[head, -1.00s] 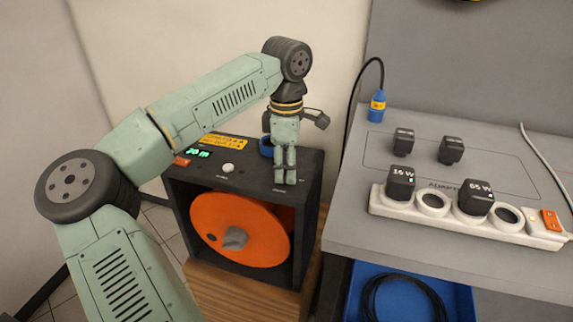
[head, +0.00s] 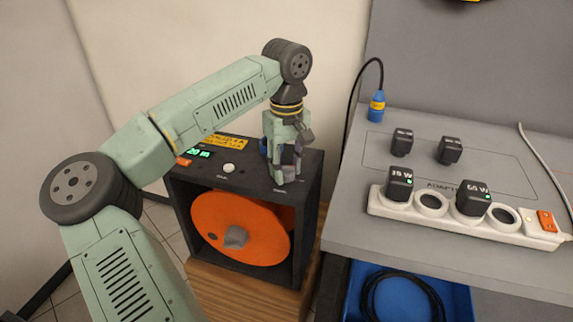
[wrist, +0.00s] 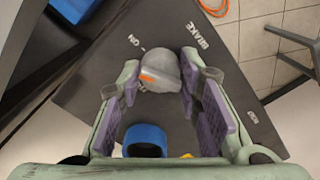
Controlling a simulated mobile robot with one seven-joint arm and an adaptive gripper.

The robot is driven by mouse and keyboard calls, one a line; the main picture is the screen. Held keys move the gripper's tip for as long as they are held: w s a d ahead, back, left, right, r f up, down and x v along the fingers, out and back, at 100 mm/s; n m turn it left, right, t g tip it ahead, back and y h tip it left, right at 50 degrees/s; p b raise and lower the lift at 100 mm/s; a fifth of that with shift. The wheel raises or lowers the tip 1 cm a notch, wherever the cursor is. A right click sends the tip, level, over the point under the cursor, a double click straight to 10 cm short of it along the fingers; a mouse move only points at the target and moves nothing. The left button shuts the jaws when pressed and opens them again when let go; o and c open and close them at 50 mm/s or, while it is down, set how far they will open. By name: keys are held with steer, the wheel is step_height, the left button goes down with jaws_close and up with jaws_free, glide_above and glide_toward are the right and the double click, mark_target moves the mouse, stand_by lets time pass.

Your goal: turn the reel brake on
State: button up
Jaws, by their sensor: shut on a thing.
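The reel unit is a dark box with an orange reel (head: 262,232) in its open front. The brake knob (wrist: 160,68) is round and grey with an orange pointer mark, on the box's top panel beside the printed words BRAKE and ON. The orange mark lies toward the left side of the knob, apart from the ON tick. My gripper (wrist: 158,84) points down at the panel, its purple-padded fingers on either side of the knob, shut on it. In the head view my gripper (head: 288,178) hides the knob.
A blue ring-shaped part (wrist: 145,140) sits on the panel close to my fingers. A white button (head: 229,168) and a green display stand to the left. The grey table (head: 345,222) at right carries a white power strip (head: 400,211) and several black adapters.

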mark_target(286, 167)
steer(key=m, duration=0.4)
steer(key=shift+m, duration=0.4)
stand_by(0.4)
steer(key=o, duration=1.1)
steer(key=shift+o, duration=0.2)
step_height(286, 167, up, 12)
